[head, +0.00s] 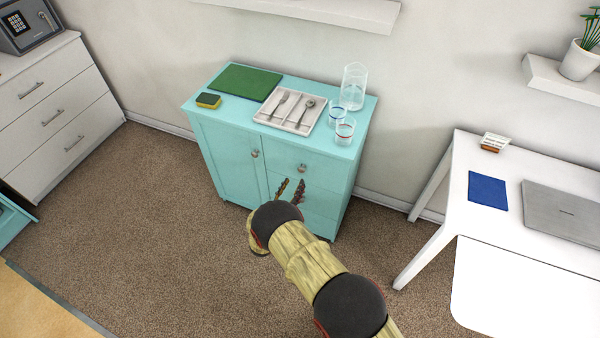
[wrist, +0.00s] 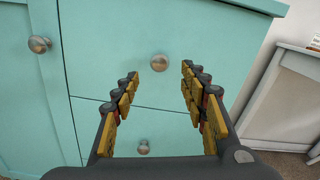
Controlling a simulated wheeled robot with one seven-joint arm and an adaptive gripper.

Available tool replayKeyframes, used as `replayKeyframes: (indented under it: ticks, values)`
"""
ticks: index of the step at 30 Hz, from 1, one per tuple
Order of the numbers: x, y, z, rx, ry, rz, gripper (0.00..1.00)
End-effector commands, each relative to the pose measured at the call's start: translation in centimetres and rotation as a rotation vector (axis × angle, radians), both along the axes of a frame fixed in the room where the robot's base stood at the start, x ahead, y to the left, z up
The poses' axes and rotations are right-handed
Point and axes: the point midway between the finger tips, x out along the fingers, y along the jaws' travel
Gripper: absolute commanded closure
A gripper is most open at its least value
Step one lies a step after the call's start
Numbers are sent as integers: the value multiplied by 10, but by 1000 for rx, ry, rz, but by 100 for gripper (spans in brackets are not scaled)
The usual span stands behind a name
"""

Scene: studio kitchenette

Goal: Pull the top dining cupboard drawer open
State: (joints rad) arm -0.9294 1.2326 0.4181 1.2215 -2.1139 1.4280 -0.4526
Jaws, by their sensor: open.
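The turquoise dining cupboard (head: 228,150) stands against the wall, with a door on the left and a stack of drawers on the right. The top drawer (head: 320,172) looks shut and has a round metal knob (head: 302,168). In the wrist view that knob (wrist: 159,62) lies ahead, between and beyond my fingertips. My gripper (head: 290,188) is open and empty in front of the drawers, its fingers to either side of the knob in the wrist view (wrist: 158,73). I see no contact with the knob. A lower drawer's knob (wrist: 144,146) shows between the fingers.
On the cupboard top are a green mat (head: 246,81), a sponge (head: 208,100), a cutlery tray (head: 262,117), two glasses and a clear jug (head: 354,84). A white desk (head: 455,165) stands at right. Carpet (head: 150,220) is clear at left.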

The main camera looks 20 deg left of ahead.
Motion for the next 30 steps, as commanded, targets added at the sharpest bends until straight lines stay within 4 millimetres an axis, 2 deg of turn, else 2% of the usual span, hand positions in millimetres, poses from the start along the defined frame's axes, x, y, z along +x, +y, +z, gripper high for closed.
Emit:
replayKeyframes:
  ticks: [15, 21, 27, 30]
  values:
    - [66, -5, -2, -1, -1, 2, 56]
    - [75, -5, -1, -1, -1, 4, 56]
    - [76, -5, -1, -1, -1, 3, 56]
    - [76, -5, -1, -1, -1, 3, 61]
